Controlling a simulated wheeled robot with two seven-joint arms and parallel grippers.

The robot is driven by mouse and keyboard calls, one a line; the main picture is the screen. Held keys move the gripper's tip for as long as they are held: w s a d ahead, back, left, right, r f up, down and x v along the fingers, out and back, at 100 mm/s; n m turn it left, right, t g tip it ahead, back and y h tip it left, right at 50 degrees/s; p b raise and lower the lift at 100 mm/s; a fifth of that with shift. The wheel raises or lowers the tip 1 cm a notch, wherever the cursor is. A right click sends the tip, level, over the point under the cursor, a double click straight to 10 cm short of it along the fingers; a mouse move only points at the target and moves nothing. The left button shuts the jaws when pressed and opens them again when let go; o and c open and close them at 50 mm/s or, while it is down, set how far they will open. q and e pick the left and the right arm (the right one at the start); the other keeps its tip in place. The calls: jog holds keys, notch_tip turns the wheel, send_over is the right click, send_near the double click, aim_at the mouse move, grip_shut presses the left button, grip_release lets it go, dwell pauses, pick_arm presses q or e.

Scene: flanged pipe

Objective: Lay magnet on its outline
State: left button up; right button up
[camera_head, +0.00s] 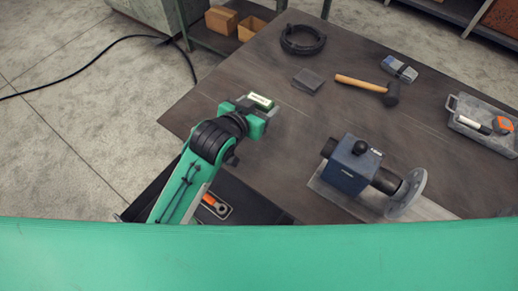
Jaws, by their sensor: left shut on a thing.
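My left gripper (266,112) is over the left part of the dark table, reaching in from the lower left. It is shut on a small grey piece at its fingertips, seemingly the magnet, mostly hidden by the green gripper body. Faint light lines show on the table just right of the gripper; I cannot tell whether they are the outline. I cannot tell how high the gripper is above the table. My right gripper is not in view.
A blue block (347,169) with a flanged pipe (407,193) stands at the right front. A dark square pad (308,81), coiled cable (303,40), mallet (370,87) and grey tray (468,108) lie farther back. A drawer with an orange-handled tool (216,207) is below the gripper.

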aim_at(259, 150)
pick_arm(q)
notch_tip(259, 150, down, 18)
jog(key=p, duration=0.3)
jog(key=shift+f, duration=0.1)
jog(key=shift+f+p, duration=0.25)
jog(key=shift+p, duration=0.15)
jog(key=shift+f, duration=0.4)
jog(key=shift+f, duration=0.2)
jog(key=o, duration=1.3)
jog(key=shift+c, duration=0.2)
